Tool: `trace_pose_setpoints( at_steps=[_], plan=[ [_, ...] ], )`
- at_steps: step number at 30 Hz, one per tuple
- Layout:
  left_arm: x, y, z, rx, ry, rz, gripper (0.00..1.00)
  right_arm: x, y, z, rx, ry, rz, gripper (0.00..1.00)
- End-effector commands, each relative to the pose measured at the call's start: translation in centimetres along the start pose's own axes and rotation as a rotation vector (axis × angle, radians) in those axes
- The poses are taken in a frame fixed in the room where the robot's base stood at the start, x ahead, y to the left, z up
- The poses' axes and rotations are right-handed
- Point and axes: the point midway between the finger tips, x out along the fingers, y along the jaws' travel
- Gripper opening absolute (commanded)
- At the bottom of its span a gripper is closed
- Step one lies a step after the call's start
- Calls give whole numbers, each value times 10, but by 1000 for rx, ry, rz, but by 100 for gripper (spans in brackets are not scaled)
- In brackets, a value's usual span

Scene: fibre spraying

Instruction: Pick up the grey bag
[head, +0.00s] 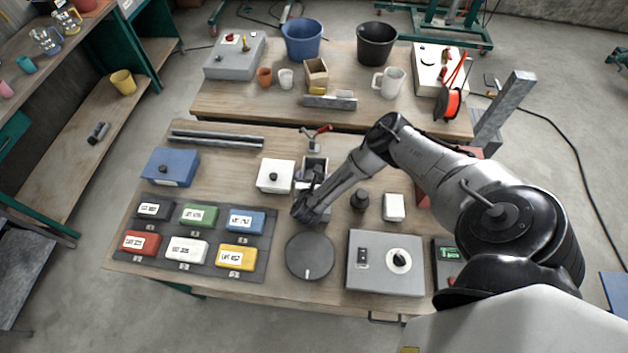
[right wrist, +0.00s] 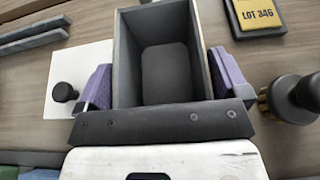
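My right gripper (right wrist: 165,82) points down over the table, and in the head view (head: 312,190) it partly covers an open grey box. Its purple fingers are far apart, one beside each side wall of the box (right wrist: 128,50); contact with the walls cannot be told. A dark grey rounded pad, perhaps the grey bag (right wrist: 165,72), lies flat inside the box between the fingers. A dark grey or black labelled bag (head: 155,210) lies at the back left of the dark mat. My left gripper is not in view.
The dark mat (head: 195,267) also holds green, blue, red, white and yellow bags. A white box with a black knob (head: 273,176) stands close left of my gripper; a black-knobbed tool (right wrist: 290,98) stands right. A dark disc (head: 309,257) and grey switch box (head: 385,263) lie in front.

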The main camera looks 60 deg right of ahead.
Motion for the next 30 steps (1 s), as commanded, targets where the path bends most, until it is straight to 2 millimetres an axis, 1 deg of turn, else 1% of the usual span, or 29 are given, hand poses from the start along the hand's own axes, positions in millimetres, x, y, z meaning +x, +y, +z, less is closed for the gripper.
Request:
trace_pose_setpoints(
  at_steps=[1,2,12,23,24,30],
  plan=[
    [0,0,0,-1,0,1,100,0,0,0,0,0,0,88],
    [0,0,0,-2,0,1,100,0,0,0,0,0,0,86],
    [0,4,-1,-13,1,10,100,0,0,0,0,0,-1,53],
    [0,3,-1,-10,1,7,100,0,0,1,1,-2,-1,19],
    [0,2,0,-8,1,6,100,0,0,1,1,-2,-1,17],
    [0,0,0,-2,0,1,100,0,0,2,1,-2,-1,17]
  ],
)
